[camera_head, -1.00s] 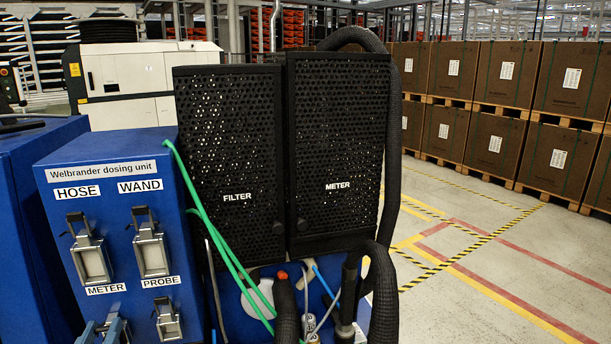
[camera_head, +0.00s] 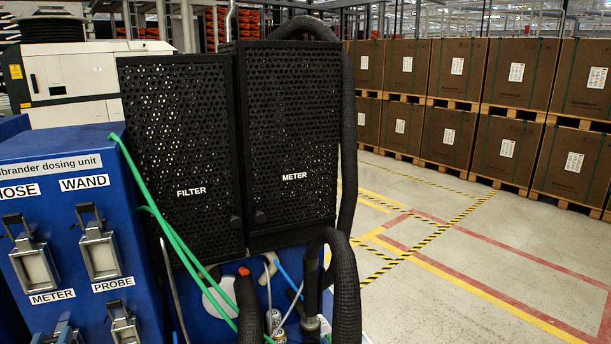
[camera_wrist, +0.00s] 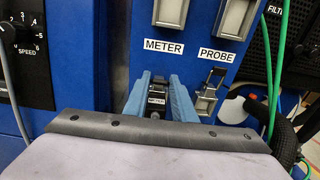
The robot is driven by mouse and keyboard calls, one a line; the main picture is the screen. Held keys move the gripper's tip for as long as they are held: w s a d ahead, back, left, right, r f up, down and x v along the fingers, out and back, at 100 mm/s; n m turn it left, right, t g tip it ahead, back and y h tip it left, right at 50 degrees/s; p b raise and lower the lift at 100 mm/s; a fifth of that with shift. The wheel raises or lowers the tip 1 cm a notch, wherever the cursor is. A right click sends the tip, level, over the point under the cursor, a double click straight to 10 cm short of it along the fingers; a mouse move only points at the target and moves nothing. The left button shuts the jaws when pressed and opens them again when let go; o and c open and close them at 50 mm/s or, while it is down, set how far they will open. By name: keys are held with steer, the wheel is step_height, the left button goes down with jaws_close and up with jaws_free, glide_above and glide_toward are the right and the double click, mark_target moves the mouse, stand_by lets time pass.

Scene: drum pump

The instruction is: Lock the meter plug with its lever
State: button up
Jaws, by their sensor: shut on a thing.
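The meter plug (camera_wrist: 157,103) is a small dark block with a white label, in the socket place below the METER sign (camera_wrist: 164,46) in the wrist view. My gripper (camera_wrist: 159,82) has its two blue fingers on either side of the plug and is shut on it. In the head view only the top of the blue fingers (camera_head: 62,334) shows, at the bottom left edge below the METER sign (camera_head: 52,297). Dark parts show between the fingertips above the plug. I cannot tell the lever's position there; the fingers partly hide it.
The PROBE socket (camera_wrist: 207,92) with its latch is close on the right. The HOSE socket (camera_head: 32,266) and WAND socket (camera_head: 100,255) are above. Green tubes (camera_head: 176,240) and a thick black hose (camera_head: 345,290) hang to the right. A SPEED panel (camera_wrist: 26,50) is at left.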

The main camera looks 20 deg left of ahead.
steer(key=shift+f+t+y+b, duration=0.15)
steer(key=shift+t+y+b, duration=0.15)
steer(key=shift+b, duration=1.1)
steer(key=o, duration=0.8)
steer(key=shift+s+d, duration=0.1)
steer(key=shift+s, duration=0.05)
